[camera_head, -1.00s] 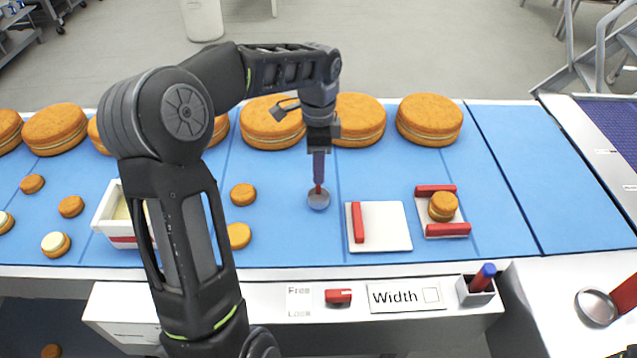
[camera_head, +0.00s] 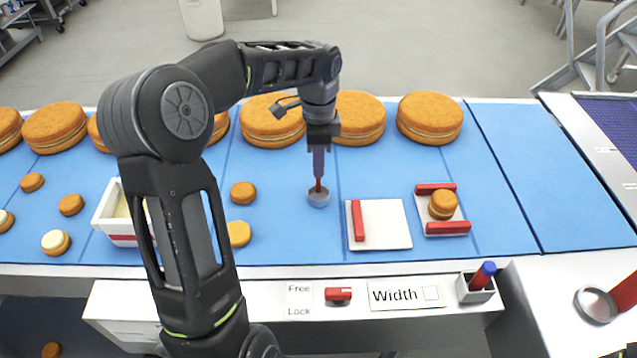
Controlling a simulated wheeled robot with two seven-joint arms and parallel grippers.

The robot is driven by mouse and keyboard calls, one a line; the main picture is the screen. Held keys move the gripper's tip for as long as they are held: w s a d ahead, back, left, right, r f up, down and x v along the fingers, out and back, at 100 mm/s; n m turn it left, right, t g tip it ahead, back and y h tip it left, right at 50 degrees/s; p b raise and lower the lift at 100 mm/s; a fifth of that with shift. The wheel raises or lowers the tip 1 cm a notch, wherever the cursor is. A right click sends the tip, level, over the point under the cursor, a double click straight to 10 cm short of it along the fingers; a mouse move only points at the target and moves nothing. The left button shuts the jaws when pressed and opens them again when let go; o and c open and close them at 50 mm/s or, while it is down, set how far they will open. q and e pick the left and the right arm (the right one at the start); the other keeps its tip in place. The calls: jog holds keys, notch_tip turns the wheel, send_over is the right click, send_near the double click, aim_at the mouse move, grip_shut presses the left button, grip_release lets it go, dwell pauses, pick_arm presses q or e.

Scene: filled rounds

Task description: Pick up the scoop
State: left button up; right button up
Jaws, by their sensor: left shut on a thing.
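The scoop (camera_head: 319,198) is a small grey metal bowl with a red handle, on or just above the blue surface in the middle of the head view. My left gripper (camera_head: 319,176) points down from above and is shut on the scoop's red handle. The fingers hide most of the handle. I cannot tell whether the bowl touches the surface.
A white box with pale filling (camera_head: 112,224) stands left, partly behind my arm. A white plate with a red bar (camera_head: 386,224) and a holder with a small round (camera_head: 442,205) lie right. Large filled rounds (camera_head: 429,118) line the back. A metal dish (camera_head: 596,305) is far right.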

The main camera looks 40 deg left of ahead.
pick_arm(q)
grip_shut()
dwell(0.7)
jog(key=shift+r, duration=0.1)
jog(key=shift+r, duration=0.3)
notch_tip(320, 180, up, 6)
jog(key=shift+f+b, duration=0.1)
jog(key=shift+b, duration=0.3)
notch_tip(320, 180, up, 4)
jog(key=shift+f+p, duration=0.2)
jog(key=shift+p, duration=1.05)
